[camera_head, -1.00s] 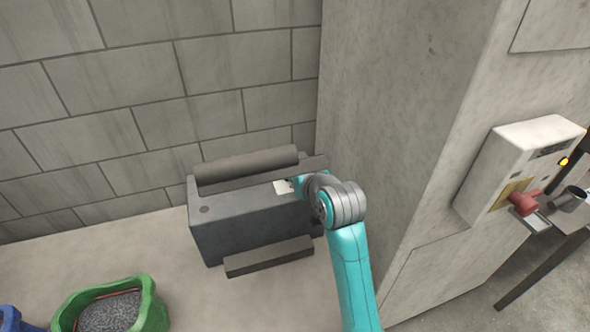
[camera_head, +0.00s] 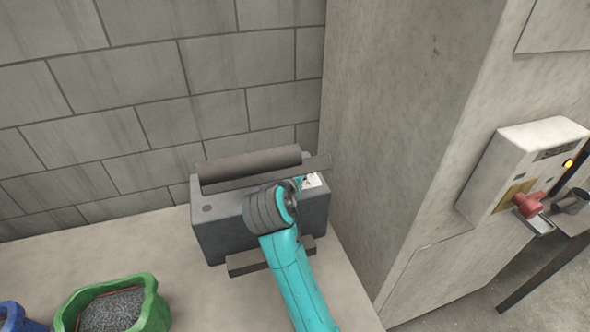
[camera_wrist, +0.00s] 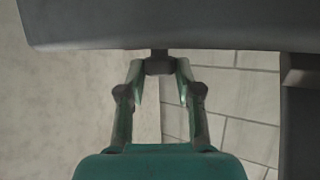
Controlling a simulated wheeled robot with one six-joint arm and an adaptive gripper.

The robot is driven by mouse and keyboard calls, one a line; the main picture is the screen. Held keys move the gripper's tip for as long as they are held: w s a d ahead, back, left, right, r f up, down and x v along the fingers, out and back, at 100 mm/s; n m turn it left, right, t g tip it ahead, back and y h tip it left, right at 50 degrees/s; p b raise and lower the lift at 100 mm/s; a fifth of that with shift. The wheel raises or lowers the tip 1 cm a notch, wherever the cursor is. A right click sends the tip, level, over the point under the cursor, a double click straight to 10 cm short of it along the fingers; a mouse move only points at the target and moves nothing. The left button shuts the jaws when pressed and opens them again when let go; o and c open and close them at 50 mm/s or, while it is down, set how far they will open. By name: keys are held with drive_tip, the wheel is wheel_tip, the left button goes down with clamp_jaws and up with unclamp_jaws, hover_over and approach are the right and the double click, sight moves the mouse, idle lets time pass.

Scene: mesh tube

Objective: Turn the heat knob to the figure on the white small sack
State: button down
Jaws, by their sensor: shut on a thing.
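My gripper (camera_wrist: 160,74) is in the wrist view, with its two fingers on either side of a small dark knob (camera_wrist: 159,64) that sticks out from a dark grey body. It is shut on this knob, which I take for the heat knob; no figures on it are readable. In the head view the dark grey machine (camera_head: 225,225) stands against the block wall, and my arm covers its middle front and hides the knob. A small white plate (camera_head: 313,180) shows on the machine to the right of my wrist. I see no white small sack in either view.
A green sack (camera_head: 152,300) with grey grains and part of a blue sack (camera_head: 12,314) stand at the lower left. A concrete pillar rises right of the machine.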

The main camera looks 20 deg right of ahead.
drive_tip(key=shift+m+g+h, duration=0.3)
drive_tip(key=shift+m, duration=0.1)
drive_tip(key=c, duration=0.8)
unclamp_jaws()
drive_tip(key=shift+v, duration=3.75)
drive_tip(key=shift+a, duration=0.1)
